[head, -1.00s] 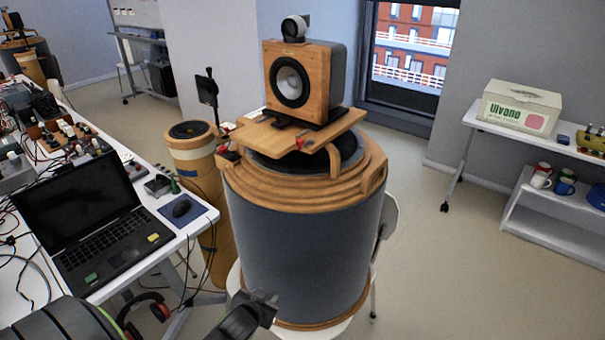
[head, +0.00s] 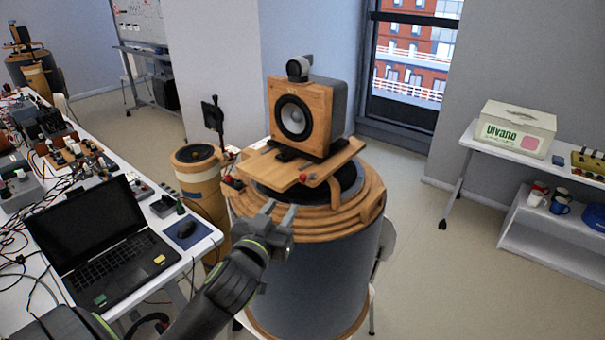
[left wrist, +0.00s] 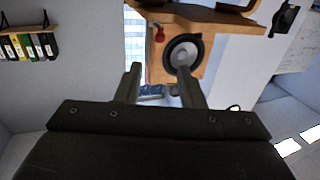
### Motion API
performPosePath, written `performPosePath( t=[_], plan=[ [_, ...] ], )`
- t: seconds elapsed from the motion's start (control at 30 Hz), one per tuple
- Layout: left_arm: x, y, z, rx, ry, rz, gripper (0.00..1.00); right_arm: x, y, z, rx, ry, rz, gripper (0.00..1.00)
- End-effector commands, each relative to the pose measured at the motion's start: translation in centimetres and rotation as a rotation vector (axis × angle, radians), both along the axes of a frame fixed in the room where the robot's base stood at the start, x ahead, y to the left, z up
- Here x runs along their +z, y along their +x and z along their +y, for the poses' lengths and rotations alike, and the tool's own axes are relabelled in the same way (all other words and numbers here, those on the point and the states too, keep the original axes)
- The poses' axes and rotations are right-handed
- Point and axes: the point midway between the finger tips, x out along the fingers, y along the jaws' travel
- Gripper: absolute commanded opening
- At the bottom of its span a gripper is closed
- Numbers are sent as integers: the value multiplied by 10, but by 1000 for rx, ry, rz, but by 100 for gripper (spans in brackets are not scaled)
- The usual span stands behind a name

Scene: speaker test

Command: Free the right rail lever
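A wooden speaker (head: 295,118) stands on a wooden board (head: 268,172) on top of a large grey drum with wooden rings. A small red-tipped lever (head: 304,178) is at the board's front edge, below the speaker. Another red knob (head: 238,184) is at the board's left corner. My left gripper (head: 280,209) is open and empty, in front of the drum's top rings and a little below and left of the right lever, apart from it. In the left wrist view a red lever (left wrist: 160,34) shows beyond the open fingers, beside the speaker cone (left wrist: 183,56). My right gripper is not seen.
A banded wooden cylinder (head: 200,190) stands left of the drum. A white shelf with a box (head: 515,128) and mugs is at the right. The floor between drum and shelf is clear.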

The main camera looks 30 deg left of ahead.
Motion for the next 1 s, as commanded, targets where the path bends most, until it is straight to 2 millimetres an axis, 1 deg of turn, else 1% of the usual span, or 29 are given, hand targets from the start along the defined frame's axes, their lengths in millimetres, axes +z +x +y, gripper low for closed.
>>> performPosePath(
  t=[0.03, 0.1, 0.6, 0.8, 1.0],
  plan=[
    [3, 10, 2, 1, 1, 1, 35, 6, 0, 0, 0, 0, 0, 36],
    [3, 23, 5, 0, 2, 0, 35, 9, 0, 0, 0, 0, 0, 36],
    [2, 104, 25, 1, 1, 1, 35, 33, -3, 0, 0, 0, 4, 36],
    [1, 125, 30, 0, 1, 2, 35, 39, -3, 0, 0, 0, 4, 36],
    [0, 134, 32, -1, 1, 2, 35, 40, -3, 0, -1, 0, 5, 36]
  ],
)
